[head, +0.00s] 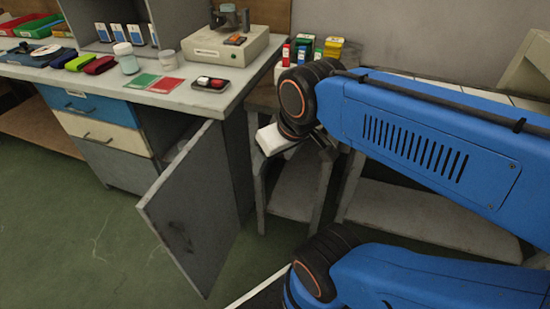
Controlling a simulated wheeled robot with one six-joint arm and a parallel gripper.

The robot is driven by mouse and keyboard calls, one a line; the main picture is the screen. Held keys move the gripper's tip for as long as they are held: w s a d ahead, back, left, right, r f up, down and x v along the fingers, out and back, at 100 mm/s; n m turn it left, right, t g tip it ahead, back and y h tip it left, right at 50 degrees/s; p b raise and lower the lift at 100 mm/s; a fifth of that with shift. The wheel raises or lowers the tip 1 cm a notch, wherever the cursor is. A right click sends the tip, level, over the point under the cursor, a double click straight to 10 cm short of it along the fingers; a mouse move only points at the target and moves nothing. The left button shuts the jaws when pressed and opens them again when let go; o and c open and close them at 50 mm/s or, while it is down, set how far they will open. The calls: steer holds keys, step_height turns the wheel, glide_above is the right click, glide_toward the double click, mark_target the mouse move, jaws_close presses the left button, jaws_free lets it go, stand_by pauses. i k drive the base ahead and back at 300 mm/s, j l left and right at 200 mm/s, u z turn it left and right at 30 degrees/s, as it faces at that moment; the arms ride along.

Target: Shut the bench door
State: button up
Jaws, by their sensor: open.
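The bench door (192,205) is a flat grey panel with dark scuffs near its lower middle. It stands wide open, swung out from the bench over the green floor. The opening behind it is dark and mostly hidden by the panel. My gripper (278,140) is to the right of the door, higher in the picture, by the bench's right end. It is open, shows a pale part and is partly hidden by my wrist. It looks apart from the door.
The bench (150,92) carries small boxes, jars, red and green cards and a grey device (228,48). Drawers (95,105) are left of the door. A side table with a lower shelf (298,195) stands right. Green floor is clear at left.

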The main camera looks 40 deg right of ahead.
mark_target(191, 209)
steer(key=k+l, duration=0.1)
steer(key=k, duration=0.35)
steer(key=k+l, duration=0.1)
steer(key=k, duration=0.35)
steer(key=l+u, duration=0.05)
